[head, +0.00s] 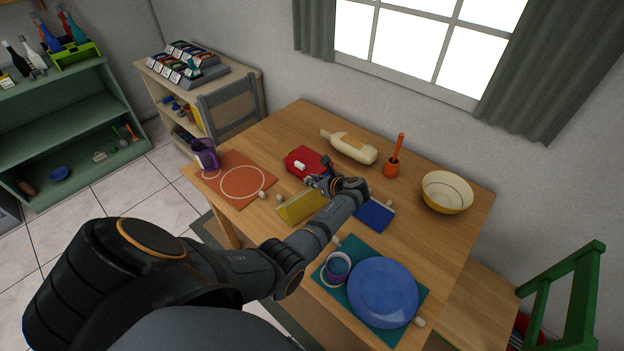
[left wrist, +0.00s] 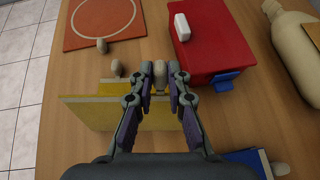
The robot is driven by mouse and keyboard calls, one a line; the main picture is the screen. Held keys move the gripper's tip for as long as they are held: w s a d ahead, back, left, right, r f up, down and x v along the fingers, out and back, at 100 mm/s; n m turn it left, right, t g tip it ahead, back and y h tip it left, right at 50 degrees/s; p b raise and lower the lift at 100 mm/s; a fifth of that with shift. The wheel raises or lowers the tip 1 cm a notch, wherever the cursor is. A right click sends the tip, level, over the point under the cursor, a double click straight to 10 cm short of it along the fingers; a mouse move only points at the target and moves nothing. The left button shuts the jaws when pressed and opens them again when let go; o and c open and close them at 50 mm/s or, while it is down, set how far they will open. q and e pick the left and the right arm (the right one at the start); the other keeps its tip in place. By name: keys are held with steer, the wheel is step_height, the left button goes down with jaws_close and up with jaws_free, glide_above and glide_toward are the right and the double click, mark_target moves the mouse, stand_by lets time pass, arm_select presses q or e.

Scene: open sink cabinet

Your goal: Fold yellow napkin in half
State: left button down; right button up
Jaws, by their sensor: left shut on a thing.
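The yellow napkin (head: 297,207) is on the wooden table, partly hidden behind my left arm in the head view. In the left wrist view the yellow napkin (left wrist: 88,112) shows a raised, slanted flap with a darker yellow part above its edge. My left gripper (left wrist: 159,76) is shut on a pale knob (left wrist: 159,72) at the napkin. Another pale knob (left wrist: 115,67) stands to its left. The left gripper also shows in the head view (head: 318,178), beside the red box. How far the napkin is folded under the gripper is hidden. My right gripper is not in view.
A red box (head: 304,158) with a white piece on top lies close beyond the gripper. A blue napkin (head: 374,215) is to the right. An orange mat (head: 237,182), a bottle (head: 350,148), a bowl (head: 447,190) and a blue plate (head: 382,292) stand around.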

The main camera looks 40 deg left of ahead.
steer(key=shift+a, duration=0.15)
arm_select(q)
steer(key=c, duration=1.6)
jaws_free()
steer(key=shift+o, duration=0.2)
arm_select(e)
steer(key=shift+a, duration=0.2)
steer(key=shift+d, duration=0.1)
arm_select(q)
steer(key=shift+d, duration=0.15)
steer(key=v, duration=0.7)
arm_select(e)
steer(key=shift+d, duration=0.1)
arm_select(q)
steer(key=shift+s+r, duration=0.1)
